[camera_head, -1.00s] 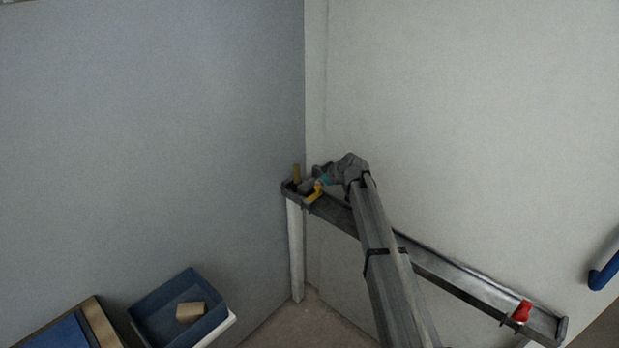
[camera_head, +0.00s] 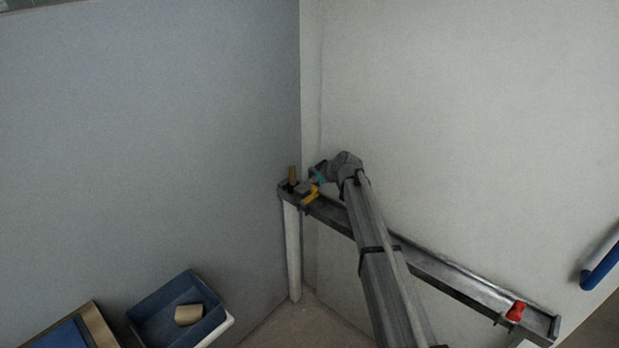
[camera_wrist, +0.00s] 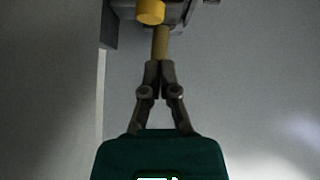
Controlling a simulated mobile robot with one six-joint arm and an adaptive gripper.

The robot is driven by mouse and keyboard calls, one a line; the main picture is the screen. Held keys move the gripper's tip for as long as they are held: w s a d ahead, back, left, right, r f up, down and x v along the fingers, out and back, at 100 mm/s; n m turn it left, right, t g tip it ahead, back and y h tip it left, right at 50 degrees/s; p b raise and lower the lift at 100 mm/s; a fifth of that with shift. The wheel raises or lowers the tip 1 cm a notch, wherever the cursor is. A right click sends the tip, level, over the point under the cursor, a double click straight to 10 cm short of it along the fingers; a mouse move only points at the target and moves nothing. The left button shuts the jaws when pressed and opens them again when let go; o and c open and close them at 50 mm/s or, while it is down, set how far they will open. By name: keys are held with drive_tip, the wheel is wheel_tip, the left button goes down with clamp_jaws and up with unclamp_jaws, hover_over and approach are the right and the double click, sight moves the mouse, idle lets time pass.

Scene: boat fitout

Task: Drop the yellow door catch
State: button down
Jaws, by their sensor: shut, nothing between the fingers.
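The yellow door catch (camera_head: 311,195) is at the far left end of the metal rail, by the corner of the walls. A yellow round part (camera_wrist: 150,11), likely the same catch, shows at the top of the wrist view. My gripper (camera_wrist: 160,66) is shut with its fingertips together and nothing between them.
The metal rail (camera_head: 440,273) runs along the right wall, with a red clamp-like part (camera_head: 516,311) at its near end. A blue tray (camera_head: 150,308) holding a tan block (camera_head: 188,314) is at lower left. A blue handle (camera_head: 601,268) is at the right edge.

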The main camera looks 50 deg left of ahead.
drive_tip(key=w+d+r+p, duration=0.2)
drive_tip(key=d+r+p, duration=0.5)
drive_tip(key=r+p, duration=0.3)
drive_tip(key=shift+d+r, duration=0.25)
idle(0.4)
drive_tip(key=shift+s, duration=0.1)
idle(0.7)
